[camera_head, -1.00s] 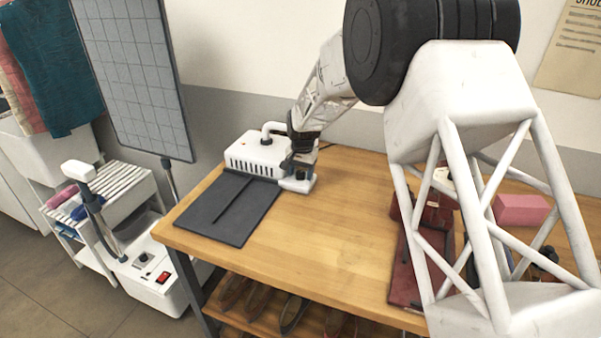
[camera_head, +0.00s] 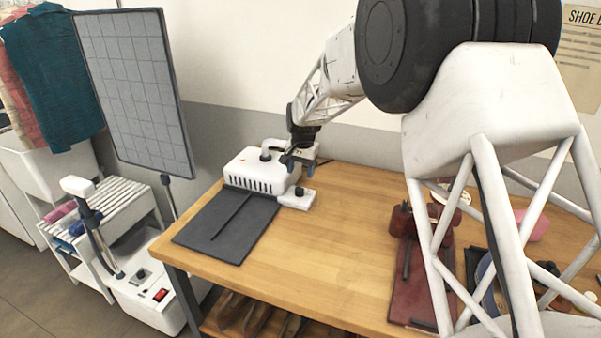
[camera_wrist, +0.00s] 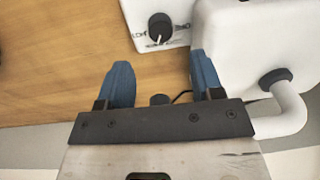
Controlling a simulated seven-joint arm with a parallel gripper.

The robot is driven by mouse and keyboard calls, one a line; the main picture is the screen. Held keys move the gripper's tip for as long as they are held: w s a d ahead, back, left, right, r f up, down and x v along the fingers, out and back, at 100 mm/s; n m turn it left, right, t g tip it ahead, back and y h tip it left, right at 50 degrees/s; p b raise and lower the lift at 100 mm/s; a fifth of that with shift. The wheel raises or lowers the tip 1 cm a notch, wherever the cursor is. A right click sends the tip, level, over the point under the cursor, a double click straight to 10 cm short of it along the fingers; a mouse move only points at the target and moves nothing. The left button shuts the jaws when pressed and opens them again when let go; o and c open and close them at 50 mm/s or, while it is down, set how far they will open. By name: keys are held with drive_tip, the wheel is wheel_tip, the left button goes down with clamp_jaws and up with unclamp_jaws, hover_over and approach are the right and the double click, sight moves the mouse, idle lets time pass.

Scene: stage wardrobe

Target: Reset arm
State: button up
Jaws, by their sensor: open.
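My gripper (camera_head: 298,160) is above the right end of a white machine (camera_head: 258,172) at the back left of the wooden table. In the wrist view my gripper (camera_wrist: 160,80) shows two blue fingers, spread apart with nothing between them. The control box (camera_head: 297,198) with a dark knob sits at the machine's front right corner. In the wrist view the knob (camera_wrist: 160,27) lies beyond the fingertips, apart from them. The white machine also shows there, close to the right finger.
A dark flat board (camera_head: 225,225) lies in front of the machine. A dark red stand (camera_head: 418,285) and a pink block (camera_head: 532,225) are to the right, partly behind my arm. The middle of the wooden table (camera_head: 335,240) is clear. A grid panel (camera_head: 130,90) stands left.

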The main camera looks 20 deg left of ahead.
idle(0.3)
drive_tip(key=shift+d+r, duration=0.35)
drive_tip(key=shift+d, duration=0.1)
drive_tip(key=s+d+r, duration=0.5)
drive_tip(key=s+d, duration=0.1)
drive_tip(key=d, duration=0.5)
drive_tip(key=s+d+r+t, duration=0.1)
drive_tip(key=s+d+r, duration=0.45)
drive_tip(key=d, duration=0.45)
drive_tip(key=s+d+r, duration=0.5)
drive_tip(key=d+r, duration=0.1)
drive_tip(key=d, duration=0.5)
drive_tip(key=s+d+f, duration=0.1)
drive_tip(key=s+d, duration=0.5)
drive_tip(key=s, duration=0.3)
drive_tip(key=s+d+f+t, duration=0.1)
drive_tip(key=s+d, duration=0.5)
drive_tip(key=s, duration=0.4)
drive_tip(key=s+d+f, duration=0.1)
drive_tip(key=s+d, duration=0.4)
drive_tip(key=s, duration=0.5)
drive_tip(key=shift+s+d+t+h, duration=0.2)
drive_tip(key=shift+d+t+h, duration=0.1)
drive_tip(key=shift+d+h, duration=0.1)
drive_tip(key=shift+c, duration=0.3)
